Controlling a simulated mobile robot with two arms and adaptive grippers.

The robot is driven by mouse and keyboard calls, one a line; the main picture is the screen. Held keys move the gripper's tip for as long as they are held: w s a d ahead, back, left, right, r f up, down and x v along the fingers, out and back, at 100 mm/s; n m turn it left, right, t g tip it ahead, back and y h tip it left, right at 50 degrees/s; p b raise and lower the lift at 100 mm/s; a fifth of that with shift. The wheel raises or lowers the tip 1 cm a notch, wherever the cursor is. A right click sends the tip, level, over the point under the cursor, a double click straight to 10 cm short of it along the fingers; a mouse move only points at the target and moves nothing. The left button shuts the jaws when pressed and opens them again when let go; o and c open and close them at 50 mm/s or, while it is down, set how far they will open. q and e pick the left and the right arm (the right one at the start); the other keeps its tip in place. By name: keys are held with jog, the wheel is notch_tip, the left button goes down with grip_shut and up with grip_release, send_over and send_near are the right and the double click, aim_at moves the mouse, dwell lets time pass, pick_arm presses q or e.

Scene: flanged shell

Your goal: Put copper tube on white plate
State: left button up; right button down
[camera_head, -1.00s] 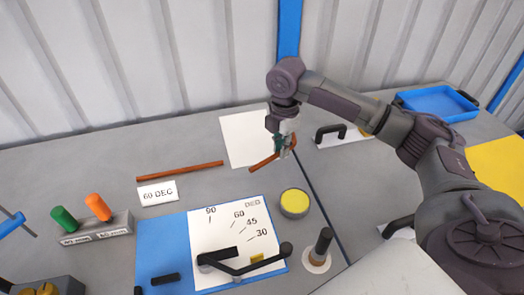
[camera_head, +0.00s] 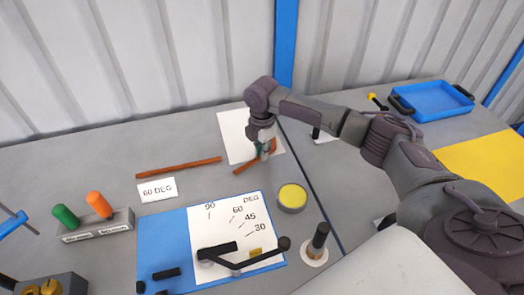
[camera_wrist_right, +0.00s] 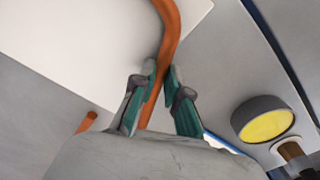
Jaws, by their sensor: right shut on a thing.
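The copper tube (camera_head: 243,168) is bent and is held in my right gripper (camera_head: 264,153). The right wrist view shows the fingers (camera_wrist_right: 161,82) closed around the tube (camera_wrist_right: 169,25), which curves up past the fingertips. In the head view the gripper and tube are over the front part of the white plate (camera_head: 232,127); the tube's left end reaches the plate's front edge. The white plate also shows in the wrist view (camera_wrist_right: 80,45), behind the tube. I cannot tell whether the tube touches the plate. My left gripper is not in view.
A straight copper tube (camera_head: 178,167) lies left of the plate, behind the 60 DEG card (camera_head: 158,190). A yellow-topped round (camera_head: 292,197) and a blue bending board (camera_head: 160,238) are in front. A blue tray (camera_head: 433,101) and yellow mat (camera_head: 485,163) are at right.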

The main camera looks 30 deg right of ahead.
jog(key=shift+f, duration=0.1)
jog(key=c, duration=1.2)
grip_release()
notch_tip(320, 180, up, 12)
jog(key=shift+r+b, duration=0.15)
jog(key=shift+b, duration=0.3)
